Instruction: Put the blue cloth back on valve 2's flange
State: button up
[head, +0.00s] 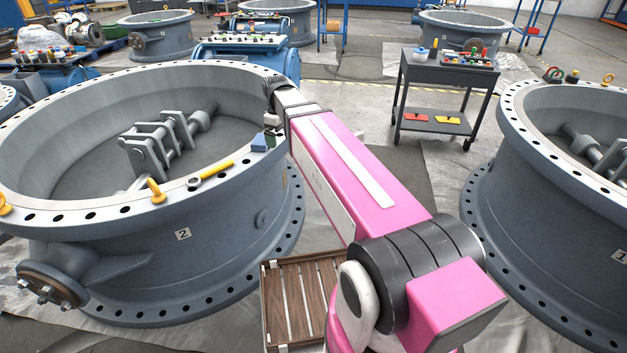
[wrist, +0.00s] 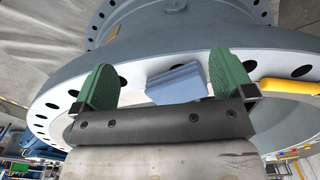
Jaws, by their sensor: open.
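Valve 2 (head: 228,232) is the large grey ring body on the left, marked with a "2" plate. The folded blue cloth (head: 259,141) appears to lie on its flange (head: 105,208), at the edge nearest my arm. In the wrist view the cloth (wrist: 177,84) lies on the pale flange face (wrist: 140,68), between bolt holes. My gripper (wrist: 164,68) is open, its green fingers spread on either side of the cloth, with gaps showing. In the head view my gripper (head: 271,134) is mostly hidden by my arm.
A yellow-handled tool (head: 217,169) lies close by the cloth; its handle (wrist: 290,86) is near the right finger. A yellow eyebolt (head: 156,190) stands farther along the flange. Valve 1 (head: 560,190) stands right, a dark cart (head: 443,92) behind, and a wooden crate (head: 264,305) below.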

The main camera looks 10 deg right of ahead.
jog(key=s+d+f+m, duration=1)
jog(key=s+d+f, duration=0.2)
jog(key=s+f, duration=0.3)
jog(key=shift+d+f, duration=0.2)
jog(key=shift+f, duration=0.65)
